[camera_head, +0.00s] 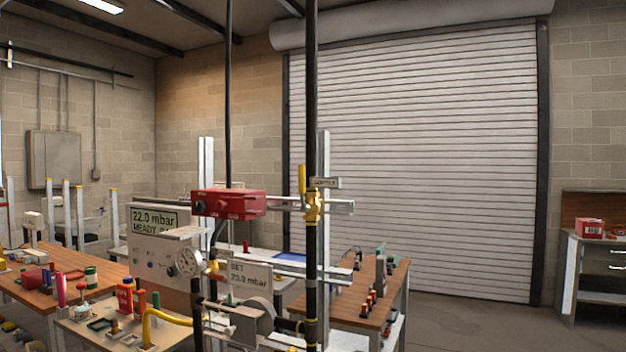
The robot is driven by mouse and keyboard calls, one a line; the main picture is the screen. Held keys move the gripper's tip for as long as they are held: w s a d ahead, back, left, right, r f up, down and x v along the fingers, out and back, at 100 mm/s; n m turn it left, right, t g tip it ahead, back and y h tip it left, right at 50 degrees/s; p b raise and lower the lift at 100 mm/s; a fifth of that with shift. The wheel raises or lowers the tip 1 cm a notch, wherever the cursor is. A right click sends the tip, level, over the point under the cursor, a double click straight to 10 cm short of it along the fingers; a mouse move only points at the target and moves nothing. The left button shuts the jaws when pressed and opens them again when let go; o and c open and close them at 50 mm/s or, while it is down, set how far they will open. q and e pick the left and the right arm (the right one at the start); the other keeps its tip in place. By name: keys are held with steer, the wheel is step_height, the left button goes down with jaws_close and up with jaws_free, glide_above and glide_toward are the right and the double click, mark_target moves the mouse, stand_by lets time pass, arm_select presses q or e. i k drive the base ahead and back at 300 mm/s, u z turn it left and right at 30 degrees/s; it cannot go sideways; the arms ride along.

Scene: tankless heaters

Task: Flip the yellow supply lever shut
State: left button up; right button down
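The yellow supply lever (302,179) stands upright, along the black vertical pipe (312,110), just left of it. It sits on a yellow brass-like valve body (313,206) on that pipe. Neither of my grippers shows in the head view, and nothing touches the lever.
A red box (228,204) on a rail is left of the valve. Below are a gauge (189,262), a display reading 22.0 mbar (155,221) and a set plate (249,278). Cluttered benches (340,308) stand around; floor is free at right (480,325).

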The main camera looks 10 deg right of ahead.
mark_target(304, 209)
steer(key=z, duration=0.05)
steer(key=i, duration=0.9)
steer(key=u, duration=0.05)
